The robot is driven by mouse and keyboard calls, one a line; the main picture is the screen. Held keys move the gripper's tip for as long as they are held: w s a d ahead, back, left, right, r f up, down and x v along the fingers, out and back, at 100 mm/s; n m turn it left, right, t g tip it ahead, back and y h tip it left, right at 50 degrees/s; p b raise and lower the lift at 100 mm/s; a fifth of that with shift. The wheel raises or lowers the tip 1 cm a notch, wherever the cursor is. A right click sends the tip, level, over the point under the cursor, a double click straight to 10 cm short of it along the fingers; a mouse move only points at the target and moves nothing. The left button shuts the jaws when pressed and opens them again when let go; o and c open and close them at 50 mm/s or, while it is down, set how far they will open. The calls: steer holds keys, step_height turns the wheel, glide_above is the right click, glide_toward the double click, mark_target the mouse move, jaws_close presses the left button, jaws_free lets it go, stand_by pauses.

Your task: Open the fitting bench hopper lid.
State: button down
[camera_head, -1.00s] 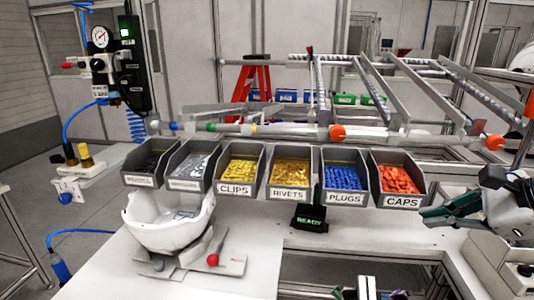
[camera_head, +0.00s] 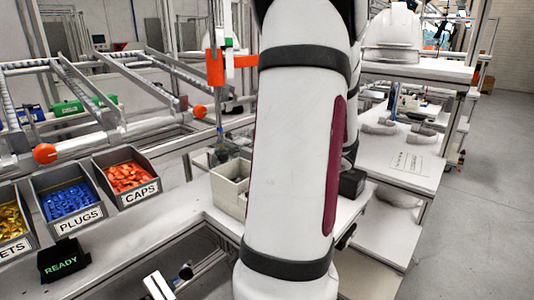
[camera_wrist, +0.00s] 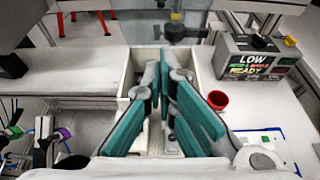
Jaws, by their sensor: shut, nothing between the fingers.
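A cream open-topped bin (camera_wrist: 124,86) with inner compartments lies under and around my gripper in the wrist view; it also shows left of my arm in the head view (camera_head: 230,190). A smoky see-through panel (camera_wrist: 150,27) with a dark knob-like part stands beyond the bin; it may be the hopper lid, but I cannot tell for sure. My gripper (camera_wrist: 160,78) has teal finger pads, is shut and empty, and points over the bin toward the panel. Contact with either cannot be told. My arm hides the gripper in the head view.
Parts trays, including CAPS (camera_head: 127,178) and PLUGS (camera_head: 72,203), stand left of my arm. A helmet shell (camera_head: 392,35) sits on a right-hand shelf.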

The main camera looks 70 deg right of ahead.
mark_target(230, 147)
steer(key=shift+w+d+r+p, duration=0.15)
steer(key=shift+w+d, duration=0.25)
steer(key=shift+w, duration=0.85)
steer(key=shift+w+d+f+p, duration=0.1)
steer(key=shift+w+d+p, duration=0.25)
steer(key=shift+w, duration=0.95)
steer(key=shift+w+d+r+p, duration=0.1)
steer(key=shift+w+d, duration=0.35)
steer(key=shift+w, duration=0.8)
